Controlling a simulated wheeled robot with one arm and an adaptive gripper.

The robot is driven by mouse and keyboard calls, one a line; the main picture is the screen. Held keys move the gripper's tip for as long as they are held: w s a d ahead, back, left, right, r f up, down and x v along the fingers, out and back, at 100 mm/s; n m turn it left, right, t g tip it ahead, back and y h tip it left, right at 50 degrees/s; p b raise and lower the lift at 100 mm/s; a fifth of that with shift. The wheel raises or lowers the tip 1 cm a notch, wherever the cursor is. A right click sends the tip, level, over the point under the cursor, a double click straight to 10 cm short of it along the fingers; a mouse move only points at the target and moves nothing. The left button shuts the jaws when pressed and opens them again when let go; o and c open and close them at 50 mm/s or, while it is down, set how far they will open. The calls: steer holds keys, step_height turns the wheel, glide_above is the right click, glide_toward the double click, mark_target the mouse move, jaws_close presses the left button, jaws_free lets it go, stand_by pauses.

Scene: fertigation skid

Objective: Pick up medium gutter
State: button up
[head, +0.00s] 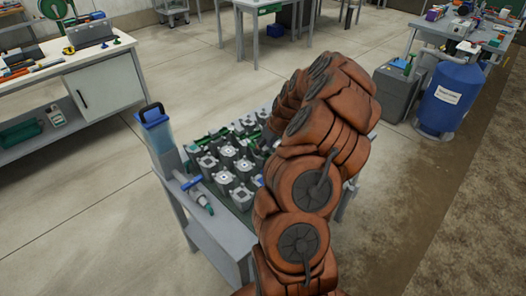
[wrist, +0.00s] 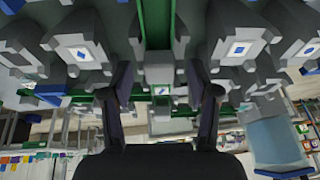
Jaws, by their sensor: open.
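My gripper (wrist: 157,82) is open in the wrist view, its two dark fingers apart with nothing held. A small grey block with a blue-and-white label (wrist: 160,89) shows between and beyond the fingers. Green strips (wrist: 155,22) run among the grey fittings. I cannot tell which part, if any, is the medium gutter. In the head view the grey fittings (head: 227,151) stand in rows on a small grey table (head: 215,228). My orange arm reaches over the table's right part and hides it, and the gripper itself is hidden there.
A clear blue-topped cylinder (head: 158,135) stands at the table's left corner, near a blue-handled valve (head: 193,184). A blue tank (head: 448,97) and a grey bin (head: 397,90) stand at right. A white workbench (head: 105,85) is at left. Floor between is clear.

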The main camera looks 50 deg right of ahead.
jaws_close()
stand_by(0.5)
steer(key=shift+r, duration=0.15)
